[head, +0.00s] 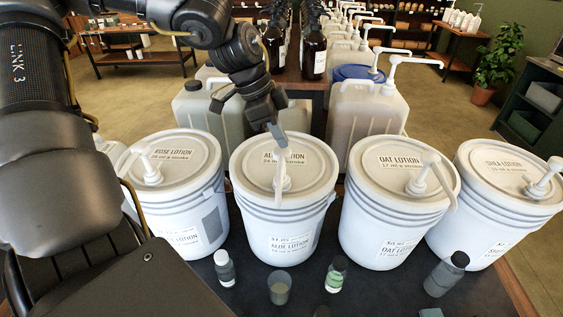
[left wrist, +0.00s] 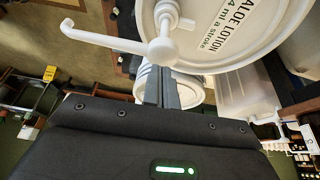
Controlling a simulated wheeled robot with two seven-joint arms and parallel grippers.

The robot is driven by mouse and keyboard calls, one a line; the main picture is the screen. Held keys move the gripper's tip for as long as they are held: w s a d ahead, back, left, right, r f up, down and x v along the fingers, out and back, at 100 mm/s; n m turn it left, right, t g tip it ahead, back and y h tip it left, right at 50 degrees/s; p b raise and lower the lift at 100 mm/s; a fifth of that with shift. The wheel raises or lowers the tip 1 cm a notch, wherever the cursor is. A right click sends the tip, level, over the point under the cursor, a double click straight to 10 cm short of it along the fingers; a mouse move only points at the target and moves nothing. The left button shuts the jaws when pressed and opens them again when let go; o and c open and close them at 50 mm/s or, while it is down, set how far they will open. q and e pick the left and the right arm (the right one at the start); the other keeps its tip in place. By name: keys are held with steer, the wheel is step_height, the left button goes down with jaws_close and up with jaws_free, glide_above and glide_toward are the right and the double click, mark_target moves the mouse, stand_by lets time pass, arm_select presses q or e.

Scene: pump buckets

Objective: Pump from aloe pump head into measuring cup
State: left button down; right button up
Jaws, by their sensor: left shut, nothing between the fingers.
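The white aloe lotion bucket (head: 285,215) stands second from left on the dark table. Its pump head (head: 282,182) sits on the lid with its spout toward the front edge. My left gripper (head: 279,134) is shut and empty, pointing down over the aloe lid by the pump. In the left wrist view the shut fingers (left wrist: 162,92) are close to the pump head (left wrist: 162,50), whose spout extends to the left; I cannot tell whether they touch. My right gripper is not in view.
The rose bucket (head: 190,220) stands to the left; the oat bucket (head: 385,222) and shea bucket (head: 490,215) stand to the right. Small bottles (head: 225,267), (head: 336,275) and (head: 446,273) stand or lie along the front. Large jugs (head: 365,120) crowd behind.

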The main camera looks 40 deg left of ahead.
mark_target(280, 150)
arm_select(q)
steer(key=shift+f+b, duration=0.45)
steer(key=shift+f, duration=0.2)
steer(key=shift+s+f+b, duration=0.1)
steer(key=shift+f+b, duration=1.9)
steer(key=shift+r, duration=0.25)
steer(key=shift+r+p, duration=0.65)
steer(key=shift+p, duration=0.05)
steer(key=shift+r+p, duration=1.05)
steer(key=shift+r, duration=0.85)
steer(key=shift+f, duration=0.15)
